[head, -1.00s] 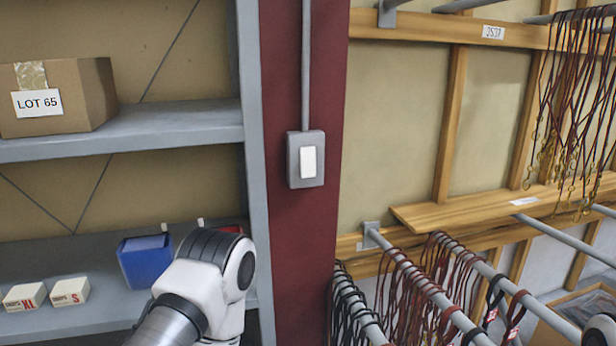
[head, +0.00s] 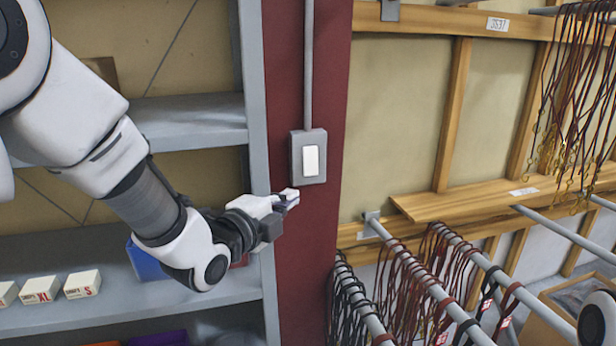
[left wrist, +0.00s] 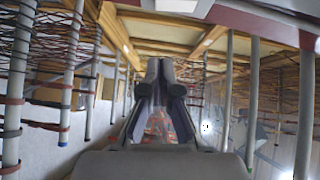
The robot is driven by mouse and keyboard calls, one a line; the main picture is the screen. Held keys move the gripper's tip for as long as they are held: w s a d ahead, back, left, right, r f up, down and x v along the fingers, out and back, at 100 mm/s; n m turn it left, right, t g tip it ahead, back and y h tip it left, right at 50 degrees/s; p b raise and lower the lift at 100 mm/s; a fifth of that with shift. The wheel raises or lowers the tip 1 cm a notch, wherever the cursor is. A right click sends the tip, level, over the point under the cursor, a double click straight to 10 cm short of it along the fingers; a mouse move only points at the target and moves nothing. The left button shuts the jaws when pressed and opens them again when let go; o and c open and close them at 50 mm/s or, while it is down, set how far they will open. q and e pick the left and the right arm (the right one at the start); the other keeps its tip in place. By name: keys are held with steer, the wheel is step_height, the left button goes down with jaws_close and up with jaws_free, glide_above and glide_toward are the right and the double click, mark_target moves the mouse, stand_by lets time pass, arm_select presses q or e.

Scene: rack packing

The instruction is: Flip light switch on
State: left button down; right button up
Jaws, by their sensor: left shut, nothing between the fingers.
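The light switch (head: 311,160) is a white rocker in a grey box on the dark red post, at the middle of the head view. Whether its rocker is tipped up or down cannot be told. My left gripper (head: 291,198) is just below and slightly left of the switch box, in front of the post. A gap shows between its tips and the box in the picture. Its fingers are shut and empty; they also show in the left wrist view (left wrist: 160,68). The switch cannot be made out in the left wrist view. My right gripper is out of view.
A grey conduit (head: 308,60) runs up from the switch box. Grey shelves (head: 190,118) with small white boxes (head: 82,284) and a blue bin (head: 146,263) stand left. Rails with hanging cords (head: 400,290) and a wooden ledge (head: 450,203) are right.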

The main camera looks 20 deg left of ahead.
arm_select(q)
steer(key=w, duration=0.1)
steer(key=p, duration=0.4)
glide_toward(317, 172)
steer(key=w+d, duration=0.3)
steer(key=w+a, duration=0.1)
steer(key=w+p, duration=0.1)
steer(key=shift+w+a+f, duration=0.2)
steer(key=shift+w+a, duration=0.15)
steer(key=shift+a, duration=0.05)
steer(key=shift+w+a+f, duration=0.15)
